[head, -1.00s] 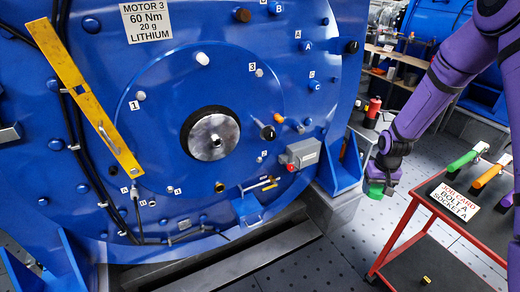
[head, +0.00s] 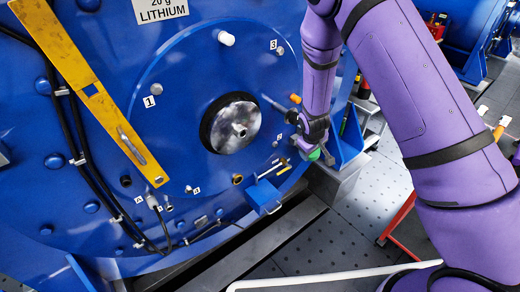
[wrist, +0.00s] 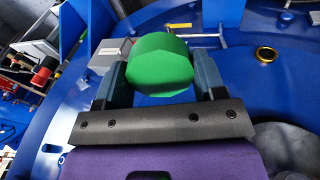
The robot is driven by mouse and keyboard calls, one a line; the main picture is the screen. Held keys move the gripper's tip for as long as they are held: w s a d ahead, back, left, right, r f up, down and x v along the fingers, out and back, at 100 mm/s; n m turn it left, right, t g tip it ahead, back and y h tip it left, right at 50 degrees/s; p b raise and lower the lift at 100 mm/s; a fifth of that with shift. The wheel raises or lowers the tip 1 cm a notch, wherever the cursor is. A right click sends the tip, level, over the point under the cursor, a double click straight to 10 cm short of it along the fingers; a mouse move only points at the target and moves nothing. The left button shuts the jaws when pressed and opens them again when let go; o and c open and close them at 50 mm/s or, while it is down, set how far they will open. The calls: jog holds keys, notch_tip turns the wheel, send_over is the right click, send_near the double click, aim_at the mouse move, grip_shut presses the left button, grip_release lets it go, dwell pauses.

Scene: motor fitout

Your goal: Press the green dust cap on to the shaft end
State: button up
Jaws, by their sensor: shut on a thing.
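The green dust cap (wrist: 158,66) is held between the two fingers of my gripper (wrist: 162,75) in the wrist view. In the head view only a small part of the cap (head: 314,155) shows below my gripper (head: 322,152). The shaft end (head: 239,130) is a metal stub at the centre of a shiny round disc (head: 224,138) on the blue motor face. My gripper is to the right of the shaft and a little lower in the picture, apart from it. The cap's inner side is hidden.
A yellow bar (head: 80,75) crosses the motor's left side above black cables. A blue bracket (head: 263,195) juts out below the shaft. A brass ring (wrist: 266,54) shows in the wrist view, with a grey box (wrist: 108,55) at left. Dark perforated floor (head: 345,225) lies at right.

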jog(key=a+n+t, duration=0.3)
jog(key=a+n, duration=0.1)
jog(key=n+t+y, duration=0.9)
jog(key=y, duration=0.3)
send_near(245, 135)
jog(key=shift+s+a+r, duration=0.2)
jog(key=shift+a+r, duration=0.2)
jog(key=shift+r, duration=0.2)
jog(key=shift+x, duration=2.85)
jog(key=shift+x, duration=1.65)
jog(key=o, duration=1)
jog(key=shift+f, duration=0.15)
jog(key=shift+c, duration=0.2)
